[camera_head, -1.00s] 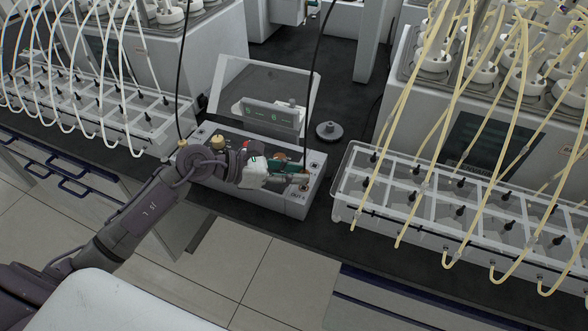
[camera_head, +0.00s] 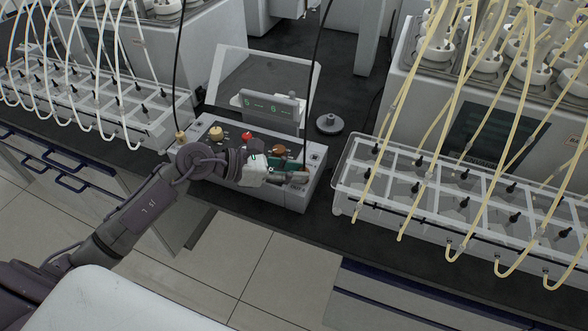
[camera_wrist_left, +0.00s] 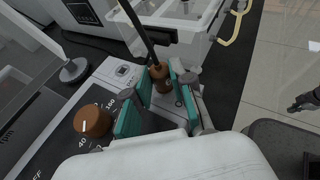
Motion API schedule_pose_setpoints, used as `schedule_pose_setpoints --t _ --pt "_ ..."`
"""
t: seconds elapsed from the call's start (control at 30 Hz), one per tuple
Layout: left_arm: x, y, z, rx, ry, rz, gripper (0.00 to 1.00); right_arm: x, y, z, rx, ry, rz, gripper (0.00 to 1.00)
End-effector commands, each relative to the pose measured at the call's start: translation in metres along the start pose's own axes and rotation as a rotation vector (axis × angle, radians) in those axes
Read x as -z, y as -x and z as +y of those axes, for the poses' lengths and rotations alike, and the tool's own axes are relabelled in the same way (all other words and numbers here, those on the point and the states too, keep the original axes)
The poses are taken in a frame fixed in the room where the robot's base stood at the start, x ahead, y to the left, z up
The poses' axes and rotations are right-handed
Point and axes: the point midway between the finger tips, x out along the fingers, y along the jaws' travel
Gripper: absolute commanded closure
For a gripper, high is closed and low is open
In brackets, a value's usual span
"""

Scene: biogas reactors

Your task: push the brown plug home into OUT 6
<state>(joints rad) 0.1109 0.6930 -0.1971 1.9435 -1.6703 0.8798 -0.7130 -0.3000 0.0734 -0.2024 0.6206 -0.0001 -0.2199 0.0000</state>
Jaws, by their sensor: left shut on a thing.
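The brown plug (camera_wrist_left: 160,77) stands at the end of a black cable and shows between my left gripper's teal pads in the wrist view. My left gripper (camera_head: 298,174) is shut on it at the right end of the grey control box (camera_head: 300,196). The gripper also shows in the wrist view (camera_wrist_left: 158,100). The plug's lower end meets the box top near a dark socket ring; how deep it sits I cannot tell. The OUT 6 label is not readable. A dark shape at the wrist view's right edge looks like my right gripper (camera_wrist_left: 303,102); its jaws are unclear.
The box carries a brown knob (camera_head: 279,149), a red knob (camera_head: 246,136) and a cream knob (camera_head: 215,133). A cream plug (camera_head: 181,137) with its own cable is at the left end. A display (camera_head: 270,106) stands behind. A tray rack (camera_head: 340,180) stands close on the right.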

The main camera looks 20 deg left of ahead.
Motion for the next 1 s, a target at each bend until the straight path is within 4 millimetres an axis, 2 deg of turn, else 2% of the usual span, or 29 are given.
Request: schedule_pose_setpoints --t 0.2,0.23,0.4,0.77,0.87,1.0 --pt "0.004 -0.002 0.0 0.0 0.0 -0.001 1.0 -0.002 -0.004 0.003 -0.004 0.001 -0.002 1.0" --pt "0.003 -0.001 0.0 0.0 0.0 -0.001 0.74 -0.002 -0.004 0.004 -0.004 0.001 -0.002 1.0" --pt "0.003 -0.001 0.0 0.0 0.0 -0.001 0.48 -0.003 -0.003 0.006 -0.008 0.001 -0.003 1.0" --pt "0.003 0.003 0.001 -0.001 0.0 0.001 0.48 -0.004 -0.003 0.008 -0.01 0.0 -0.005 1.0" --pt "0.005 0.015 0.001 -0.002 0.0 0.004 0.48 -0.003 -0.003 0.007 -0.009 0.0 -0.004 1.0" --pt "0.005 0.043 0.001 -0.002 0.001 0.006 0.48 -0.002 -0.003 0.007 -0.008 0.0 -0.003 1.0"
